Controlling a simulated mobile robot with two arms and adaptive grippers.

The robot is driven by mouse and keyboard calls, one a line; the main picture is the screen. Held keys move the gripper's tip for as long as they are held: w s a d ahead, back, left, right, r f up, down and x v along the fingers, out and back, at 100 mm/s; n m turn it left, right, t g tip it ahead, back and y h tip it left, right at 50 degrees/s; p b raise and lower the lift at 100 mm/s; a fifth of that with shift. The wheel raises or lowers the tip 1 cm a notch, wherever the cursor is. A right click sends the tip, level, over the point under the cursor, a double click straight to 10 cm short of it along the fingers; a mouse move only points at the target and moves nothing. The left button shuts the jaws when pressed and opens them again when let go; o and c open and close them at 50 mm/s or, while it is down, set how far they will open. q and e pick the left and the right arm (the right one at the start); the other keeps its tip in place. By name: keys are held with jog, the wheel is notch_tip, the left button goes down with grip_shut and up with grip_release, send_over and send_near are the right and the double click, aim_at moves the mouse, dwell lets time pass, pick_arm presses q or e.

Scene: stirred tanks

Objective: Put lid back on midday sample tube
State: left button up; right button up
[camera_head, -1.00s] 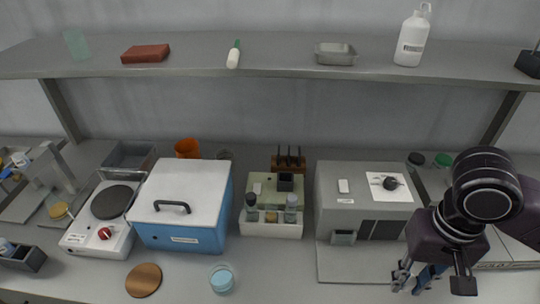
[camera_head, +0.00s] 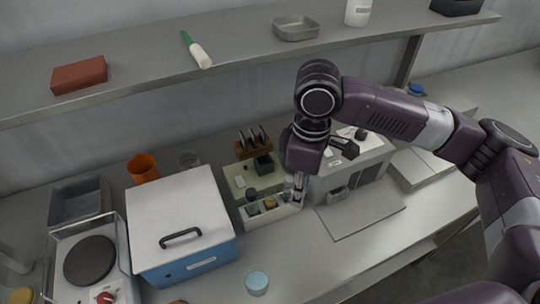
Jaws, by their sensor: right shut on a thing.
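A white rack (camera_head: 268,220) holds the sample tubes on the bench. The left tube (camera_head: 251,197) has a dark top. The middle tube (camera_head: 270,203) shows a brownish top and sits lower. A greyish tube (camera_head: 288,188) stands at the right end, partly covered by my gripper. My right gripper (camera_head: 297,194) points down at the rack's right end, close to that tube. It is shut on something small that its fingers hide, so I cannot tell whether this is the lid. My left gripper is out of view.
A blue box with a white lid (camera_head: 182,232) stands left of the rack. A grey instrument (camera_head: 352,168) stands to the right, partly behind my arm. A pale blue dish (camera_head: 257,282) lies in front. A dark holder (camera_head: 254,141) stands behind the rack.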

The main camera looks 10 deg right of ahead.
jog(key=shift+w+a+r+n, duration=0.15)
jog(key=shift+w+n, duration=0.1)
jog(key=shift+n, duration=0.25)
jog(key=shift+w+a+r+n, duration=0.1)
jog(key=shift+w+r+n, duration=0.1)
jog(key=shift+n, duration=0.3)
pick_arm(q)
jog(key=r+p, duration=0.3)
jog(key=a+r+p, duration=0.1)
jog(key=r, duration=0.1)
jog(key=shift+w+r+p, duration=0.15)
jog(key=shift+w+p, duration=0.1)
jog(key=shift+p, duration=0.15)
pick_arm(e)
jog(key=w+a+r+n, duration=0.1)
jog(key=w+a+n, duration=0.3)
jog(key=n, duration=1.1)
jog(key=w, duration=0.2)
jog(key=shift+w+a+n, duration=0.15)
jog(key=shift+w+n, duration=0.15)
notch_tip(320, 180, down, 4)
jog(key=b, duration=0.5)
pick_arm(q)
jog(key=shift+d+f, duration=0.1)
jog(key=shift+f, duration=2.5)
pick_arm(e)
jog(key=shift+f, duration=0.95)
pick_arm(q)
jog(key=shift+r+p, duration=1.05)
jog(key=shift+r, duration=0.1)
